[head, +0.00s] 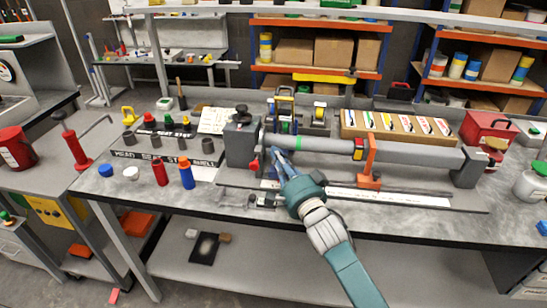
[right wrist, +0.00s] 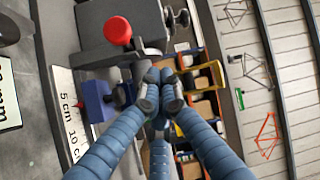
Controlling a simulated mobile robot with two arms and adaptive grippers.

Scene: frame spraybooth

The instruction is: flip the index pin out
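A fixture on the bench holds a long grey tube (head: 315,146), with a grey end block (head: 240,143) at its left end. A red knob (head: 254,165) sits low on that block; it also shows in the right wrist view (right wrist: 117,30). A small blue block (right wrist: 96,101) with a dark knob is left of my fingers there. I cannot tell which part is the index pin. My right gripper (head: 276,155) is in front of the tube's left end. In the right wrist view its fingertips (right wrist: 160,94) are drawn together, with nothing visible between them. My left gripper is out of view.
An orange support (head: 369,160) holds the tube further right. A ruler strip (head: 390,198) runs along the fixture's front. Red and blue bottles (head: 186,173) stand at the left. A tray of labelled pieces (head: 395,128) lies behind the tube. The bench's front right strip is bare.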

